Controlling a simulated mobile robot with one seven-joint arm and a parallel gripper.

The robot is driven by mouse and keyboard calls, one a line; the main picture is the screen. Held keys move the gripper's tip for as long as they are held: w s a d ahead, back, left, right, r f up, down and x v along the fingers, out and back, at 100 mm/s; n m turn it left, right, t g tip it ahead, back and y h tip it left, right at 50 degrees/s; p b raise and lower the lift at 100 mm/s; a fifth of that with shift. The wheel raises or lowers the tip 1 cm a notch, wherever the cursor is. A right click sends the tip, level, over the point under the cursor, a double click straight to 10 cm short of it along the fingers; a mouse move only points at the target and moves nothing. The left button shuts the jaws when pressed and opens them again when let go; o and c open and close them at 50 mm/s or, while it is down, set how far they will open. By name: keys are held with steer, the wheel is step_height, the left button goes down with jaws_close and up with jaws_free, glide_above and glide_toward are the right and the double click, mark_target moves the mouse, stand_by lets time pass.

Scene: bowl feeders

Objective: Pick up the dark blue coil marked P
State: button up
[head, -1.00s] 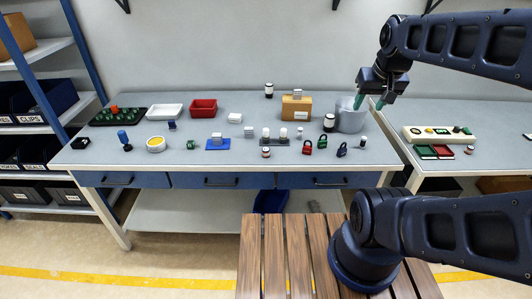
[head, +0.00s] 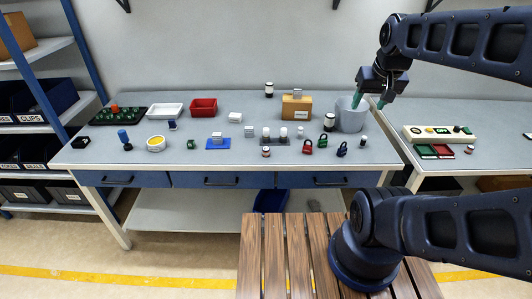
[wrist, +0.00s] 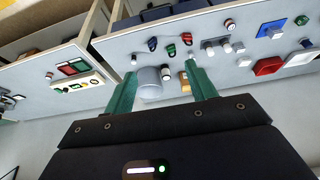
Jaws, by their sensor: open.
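A small dark blue block-like piece (head: 172,125) stands just in front of the white tray on the main bench; it looks like the coil, but it is too small to read a P. In the wrist view a small blue piece (wrist: 307,43) shows beside the white tray. A dark blue padlock-shaped piece (head: 341,149) sits at the bench's right front. My gripper (head: 369,102) is open and empty, raised near the grey bin at the right end, far from the coil. Its green fingers show apart in the wrist view (wrist: 162,80).
The grey bin (head: 351,116) and a cardboard box (head: 296,108) stand at the back right. The red tray (head: 203,107), white tray (head: 164,110) and a blue plate (head: 218,144) lie leftward. Several small parts are scattered along the front. A second bench (head: 480,120) adjoins at right.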

steer(key=w+a+f+m+g, duration=0.15)
steer(key=w+a+m, duration=0.3)
steer(key=w, duration=0.45)
steer(key=m+g, duration=0.3)
steer(key=m, duration=0.8)
glide_above(267, 148)
step_height(267, 148, down, 23)
steer(key=shift+s+f, duration=0.15)
steer(key=shift+f, duration=5.15)
steer(key=c, duration=1.1)
steer(key=shift+o, duration=0.2)
steer(key=shift+r, duration=0.1)
